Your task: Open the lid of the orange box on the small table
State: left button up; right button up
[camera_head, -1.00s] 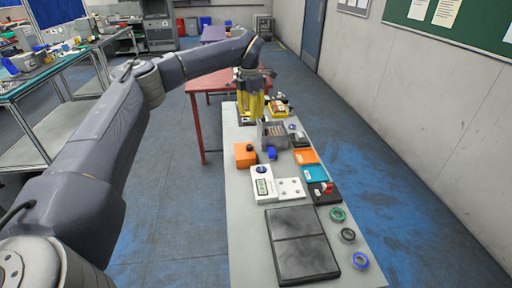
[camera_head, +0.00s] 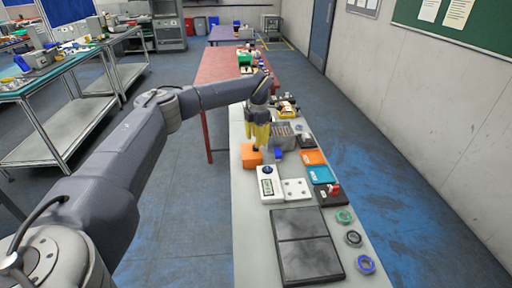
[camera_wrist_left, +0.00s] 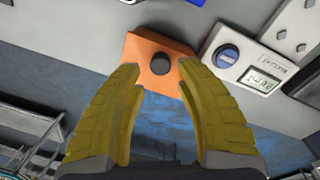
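The orange box (camera_head: 251,156) sits on the left edge of the small table (camera_head: 250,216). In the left wrist view the orange box (camera_wrist_left: 140,52) shows a round black knob (camera_wrist_left: 160,64) on its top; the lid appears closed. My left gripper (camera_head: 257,146) has yellow fingers and is just above the box, partly covering it in the head view. In the left wrist view the left gripper (camera_wrist_left: 162,80) is open, with its fingertips apart on either side of the knob and nothing between them. I cannot tell whether they touch the box. My right gripper is not in view.
A white meter (camera_head: 268,184) and a white plate with knobs (camera_head: 295,189) stand near the box. A blue item (camera_head: 278,155) and a grey bin (camera_head: 284,138) are close on its right. A dark panel (camera_head: 303,245) and several tape rolls lie nearer.

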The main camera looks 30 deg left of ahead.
aim_at(251, 149)
pick_arm(q)
jog(key=shift+a+f, duration=0.1)
jog(key=shift+f, duration=1.95)
grip_shut()
